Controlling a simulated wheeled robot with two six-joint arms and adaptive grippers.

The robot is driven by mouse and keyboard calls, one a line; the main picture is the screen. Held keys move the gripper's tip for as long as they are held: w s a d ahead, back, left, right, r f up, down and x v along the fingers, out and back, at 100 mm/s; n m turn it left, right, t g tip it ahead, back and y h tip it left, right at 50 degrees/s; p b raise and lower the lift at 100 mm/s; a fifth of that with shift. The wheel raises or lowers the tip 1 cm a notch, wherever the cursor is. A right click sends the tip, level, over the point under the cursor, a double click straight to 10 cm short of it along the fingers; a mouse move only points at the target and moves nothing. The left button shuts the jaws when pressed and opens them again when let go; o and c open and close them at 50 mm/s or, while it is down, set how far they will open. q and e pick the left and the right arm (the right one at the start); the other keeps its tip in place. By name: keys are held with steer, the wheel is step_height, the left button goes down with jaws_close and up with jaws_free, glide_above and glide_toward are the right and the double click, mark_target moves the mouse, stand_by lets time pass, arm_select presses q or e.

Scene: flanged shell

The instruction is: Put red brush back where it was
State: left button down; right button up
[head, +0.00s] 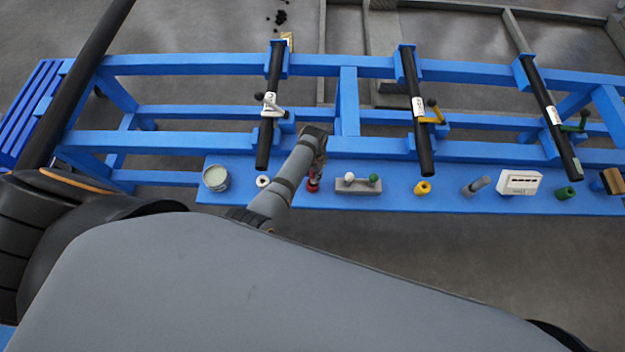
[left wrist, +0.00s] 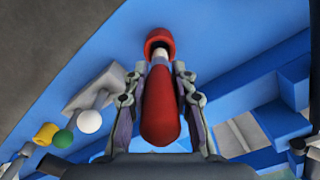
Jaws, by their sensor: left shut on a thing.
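The red brush (left wrist: 161,105) has a rounded red handle and a short pale shaft. In the left wrist view my left gripper (left wrist: 161,90) is shut on it, with one finger on each side of the handle. The shaft's far end meets a red ring-shaped holder (left wrist: 160,42); I cannot tell how deep it sits. In the head view my left gripper (head: 316,158) points down over the blue shelf, just above the red holder (head: 313,186), and mostly hides the brush. My right gripper is not in view.
On the blue shelf (head: 400,203) stand a bucket (head: 216,178), a white ring (head: 262,181), a grey block with white and green balls (head: 358,186), a yellow ring (head: 422,188), a white box (head: 519,183) and a green ring (head: 565,193). Black pipes (head: 272,110) cross the blue frame behind.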

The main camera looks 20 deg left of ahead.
mark_target(313, 179)
arm_select(q)
steer(key=f+b, duration=0.3)
steer(key=shift+s+f+b, duration=0.2)
steer(key=shift+f+b, duration=0.05)
steer(key=shift+b, duration=0.05)
steer(key=shift+w+f, duration=0.1)
steer(key=shift+f, duration=0.15)
steer(key=shift+w+r, duration=0.1)
steer(key=shift+r, duration=0.1)
steer(key=shift+f, duration=0.15)
steer(key=c, duration=1.1)
jaws_free()
